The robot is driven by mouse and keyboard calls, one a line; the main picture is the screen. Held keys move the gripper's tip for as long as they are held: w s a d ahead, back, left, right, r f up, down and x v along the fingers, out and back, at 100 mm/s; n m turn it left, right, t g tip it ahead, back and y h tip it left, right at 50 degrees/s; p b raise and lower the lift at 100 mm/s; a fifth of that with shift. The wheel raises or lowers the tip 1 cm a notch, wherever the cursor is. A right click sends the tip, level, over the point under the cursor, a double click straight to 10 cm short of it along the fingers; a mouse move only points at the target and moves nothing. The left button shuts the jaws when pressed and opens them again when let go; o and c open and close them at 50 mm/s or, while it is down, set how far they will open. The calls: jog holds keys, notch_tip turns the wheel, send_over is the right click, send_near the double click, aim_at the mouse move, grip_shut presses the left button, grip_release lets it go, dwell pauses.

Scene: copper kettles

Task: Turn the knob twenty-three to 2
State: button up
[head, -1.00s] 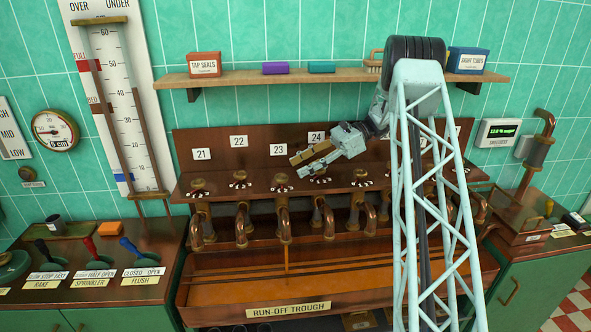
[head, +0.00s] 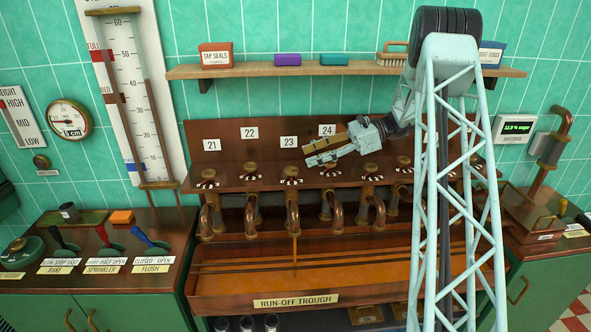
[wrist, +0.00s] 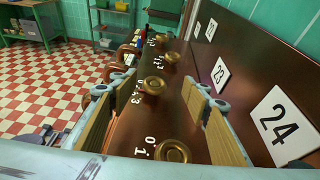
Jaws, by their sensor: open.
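Knob twenty-three (head: 291,171) is a round brass knob on the wooden ledge below the label 23 (head: 289,143). It also shows in the wrist view (wrist: 153,86), with white dial digits on its left; I cannot tell its setting. A thin orange stream (head: 294,250) falls from the tap below it. My gripper (head: 308,155) is open and empty, its padded fingers pointing left, just above and to the right of knob twenty-three. In the wrist view the fingers frame the knob row, apart from knob twenty-three. Knob twenty-four (wrist: 173,152) is nearest the camera.
Knobs 21 (head: 208,176) and 22 (head: 250,173) stand to the left. The numbered backboard (wrist: 245,75) rises close beside the right finger. A shelf (head: 270,70) hangs above. Taps and the run-off trough (head: 225,293) lie below. My arm column hides the row's right part.

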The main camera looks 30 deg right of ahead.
aim_at(292, 169)
jog(key=shift+s+r+m+t+h, duration=0.3)
jog(key=shift+s+r+m+t, duration=0.35)
jog(key=shift+t, duration=0.35)
jog(key=shift+s+r+m+t+h, duration=0.1)
jog(key=shift+s+m+t+h, duration=0.3)
jog(key=shift+s+m+t, duration=0.25)
jog(key=s+m+t+h, duration=0.2)
jog(key=s+m+h, duration=0.2)
jog(key=s, duration=0.3)
jog(key=shift+f+m+t+b, duration=0.3)
jog(key=shift+f+m+t, duration=0.05)
jog(key=shift+f+m, duration=0.1)
jog(key=shift+w, duration=0.15)
jog(key=shift+x, duration=6.75)
jog(key=shift+d+f, duration=0.1)
jog(key=shift+c, duration=0.7)
jog(key=c, duration=0.7)
